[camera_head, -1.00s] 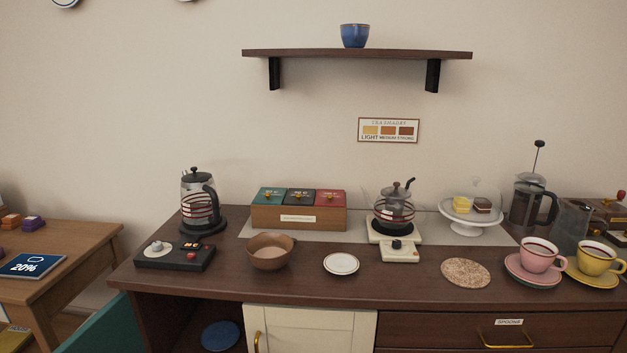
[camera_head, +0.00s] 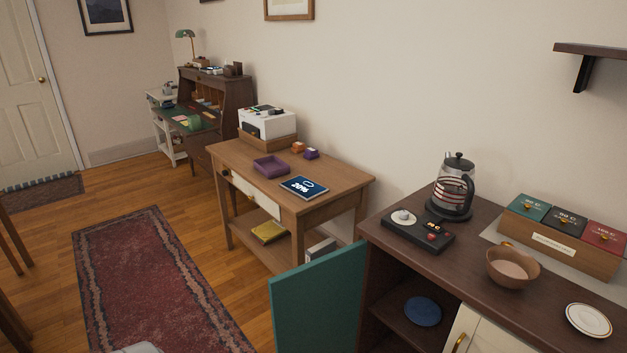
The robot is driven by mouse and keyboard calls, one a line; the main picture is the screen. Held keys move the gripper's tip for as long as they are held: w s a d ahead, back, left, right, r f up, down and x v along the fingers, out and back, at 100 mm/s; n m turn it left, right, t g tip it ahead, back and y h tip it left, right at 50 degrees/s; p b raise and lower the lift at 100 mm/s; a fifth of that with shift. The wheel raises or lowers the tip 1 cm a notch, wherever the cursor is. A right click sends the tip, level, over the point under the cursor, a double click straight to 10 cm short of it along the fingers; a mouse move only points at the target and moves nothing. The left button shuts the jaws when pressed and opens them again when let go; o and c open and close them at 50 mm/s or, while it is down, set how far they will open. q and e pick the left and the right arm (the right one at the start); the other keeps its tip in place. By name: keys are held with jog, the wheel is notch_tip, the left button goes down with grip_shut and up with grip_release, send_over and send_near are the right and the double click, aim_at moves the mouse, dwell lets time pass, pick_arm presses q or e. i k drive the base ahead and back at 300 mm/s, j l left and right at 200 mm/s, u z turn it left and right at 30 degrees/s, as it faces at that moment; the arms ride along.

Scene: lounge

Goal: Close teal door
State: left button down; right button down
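The teal door (camera_head: 318,303) stands wide open at the left end of the dark wood cabinet (camera_head: 375,275). It swings out to the left and toward me, leaving the left compartment uncovered. Inside that compartment a blue plate (camera_head: 422,311) lies on a shelf. The door's lower part is cut off by the bottom of the picture. Neither of my grippers shows in the head view.
A wooden side table (camera_head: 330,200) stands just behind the door. A red patterned rug (camera_head: 150,280) and bare floor lie to the left. A cream door (camera_head: 490,335) is beside the open compartment. A kettle (camera_head: 455,190) and a bowl (camera_head: 512,268) stand on top.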

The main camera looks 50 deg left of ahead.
aim_at(315, 304)
jog(key=i+j, duration=0.1)
jog(key=j, duration=0.75)
jog(key=i+j, duration=0.1)
jog(key=j, duration=0.7)
jog(key=z, duration=0.05)
